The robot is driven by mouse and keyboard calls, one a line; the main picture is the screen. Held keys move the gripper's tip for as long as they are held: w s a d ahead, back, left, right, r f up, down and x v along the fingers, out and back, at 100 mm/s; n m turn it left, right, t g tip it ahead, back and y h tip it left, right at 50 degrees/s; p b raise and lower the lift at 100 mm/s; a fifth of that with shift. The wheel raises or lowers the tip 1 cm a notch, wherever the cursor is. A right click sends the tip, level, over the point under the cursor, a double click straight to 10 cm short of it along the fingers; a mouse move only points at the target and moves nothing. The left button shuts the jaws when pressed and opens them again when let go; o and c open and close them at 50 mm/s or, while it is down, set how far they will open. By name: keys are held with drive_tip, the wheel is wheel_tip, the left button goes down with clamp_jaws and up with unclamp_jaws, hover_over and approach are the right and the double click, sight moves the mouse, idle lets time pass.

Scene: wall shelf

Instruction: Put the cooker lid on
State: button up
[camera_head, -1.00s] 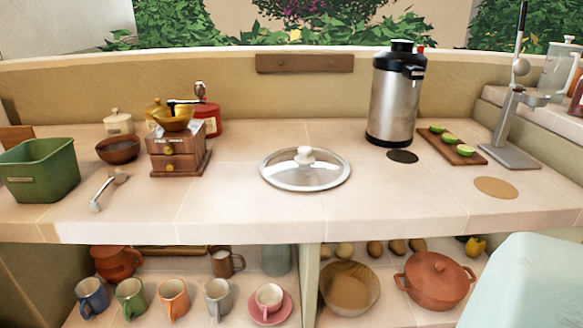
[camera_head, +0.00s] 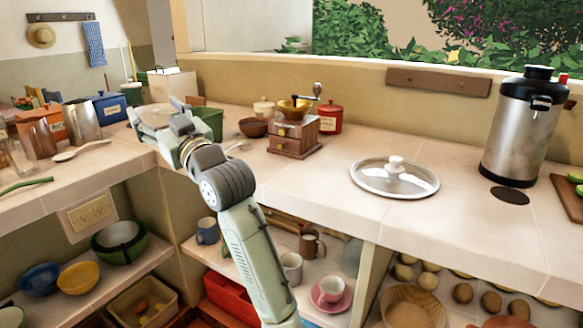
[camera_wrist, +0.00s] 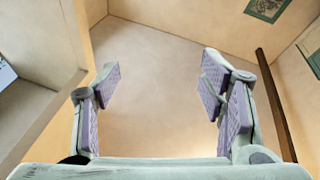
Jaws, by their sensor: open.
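A round glass lid with a steel rim and white knob (camera_head: 394,179) lies flat on the tiled counter in the head view, left of the steel urn. No cooker can be made out for certain in the current views. My gripper (camera_head: 157,109) is over the counter's left corner, well left of the lid and partly in front of the green tub. In the wrist view my gripper (camera_wrist: 160,75) has its fingers wide apart with nothing between them. That view shows plain walls and no lid.
A steel urn (camera_head: 520,130) stands right of the lid, by a dark round mat (camera_head: 510,196). A wooden grinder (camera_head: 294,138), brown bowl (camera_head: 253,127) and green tub (camera_head: 209,117) stand to the left. The counter around the lid is clear. Shelves below hold cups and bowls.

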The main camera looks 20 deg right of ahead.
drive_tip(key=w+d+f+m+h, duration=0.1)
drive_tip(key=d+f+m+h, duration=0.15)
drive_tip(key=d, duration=0.85)
drive_tip(key=w+d+f+m+h, duration=0.1)
drive_tip(key=d+f+h, duration=0.15)
drive_tip(key=d, duration=0.75)
drive_tip(key=m+g+h, duration=0.4)
drive_tip(key=m+h, duration=0.2)
drive_tip(key=h, duration=0.1)
approach(399, 159)
drive_tip(key=shift+w+a+r+n, duration=0.15)
drive_tip(key=shift+w+r+n, duration=0.1)
drive_tip(key=shift+w+r, duration=0.4)
drive_tip(key=shift+s+d+f, duration=0.1)
drive_tip(key=shift+d+f, duration=0.05)
drive_tip(key=shift+d, duration=0.2)
drive_tip(key=x, duration=0.4)
drive_tip(key=shift+w+f+p, duration=0.2)
drive_tip(key=shift+w+p, duration=0.05)
drive_tip(key=shift+p, duration=0.1)
drive_tip(key=p+x, duration=0.1)
drive_tip(key=x, duration=0.1)
drive_tip(key=f+p+x, duration=0.1)
drive_tip(key=x, duration=0.2)
drive_tip(key=shift+w+a+f, duration=0.1)
drive_tip(key=shift+w+a, duration=0.05)
drive_tip(key=shift+a, duration=0.05)
